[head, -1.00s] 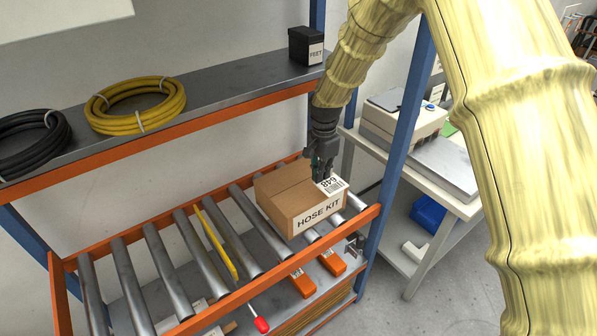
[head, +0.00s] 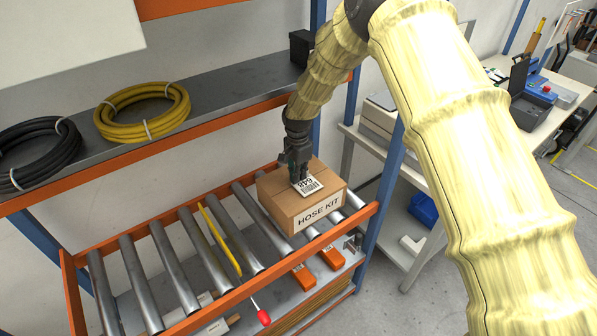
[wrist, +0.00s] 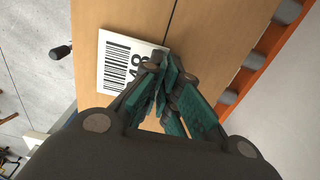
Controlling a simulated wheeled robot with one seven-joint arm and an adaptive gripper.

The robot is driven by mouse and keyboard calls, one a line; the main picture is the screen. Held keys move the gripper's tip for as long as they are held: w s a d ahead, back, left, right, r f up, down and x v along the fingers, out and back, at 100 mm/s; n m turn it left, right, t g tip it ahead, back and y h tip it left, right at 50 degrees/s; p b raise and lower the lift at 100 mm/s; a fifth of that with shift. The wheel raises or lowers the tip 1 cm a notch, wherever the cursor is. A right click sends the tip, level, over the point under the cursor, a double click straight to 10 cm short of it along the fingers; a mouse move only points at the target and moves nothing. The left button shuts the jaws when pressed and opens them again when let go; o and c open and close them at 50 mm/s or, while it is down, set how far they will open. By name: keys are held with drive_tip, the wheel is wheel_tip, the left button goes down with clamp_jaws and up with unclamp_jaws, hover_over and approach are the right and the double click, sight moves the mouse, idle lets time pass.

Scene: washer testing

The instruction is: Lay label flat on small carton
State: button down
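The small brown carton (head: 283,207), marked HOSE KIT, sits upright on the roller shelf. Its flat top and centre seam fill much of the wrist view (wrist: 215,35). The white label (head: 311,187), with a barcode and number, lies over the carton's top near the front edge. It also shows in the wrist view (wrist: 122,62), left of the seam. My gripper (head: 299,180) points down above the carton top. In the wrist view its green-padded fingers (wrist: 163,88) close together at the label's corner and hide that part. I cannot tell if the label's whole underside touches the carton.
Metal rollers (head: 170,250) run between orange rails (head: 190,325). A yellow bar (head: 221,240) and a red-tipped rod (head: 262,315) are left of the carton. Yellow hose (head: 145,130), black hose (head: 70,150) and a black box (head: 302,47) sit on the upper shelf. A blue post (head: 383,190) stands at right.

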drive_tip(key=shift+f, duration=0.1)
drive_tip(key=shift+f, duration=0.15)
drive_tip(key=c, duration=1.6)
unclamp_jaws()
drive_tip(key=shift+c, duration=0.2)
drive_tip(key=shift+r, duration=0.25)
wheel_tip(320, 180, up, 12)
drive_tip(key=b, duration=0.5)
drive_tip(key=shift+f, duration=0.1)
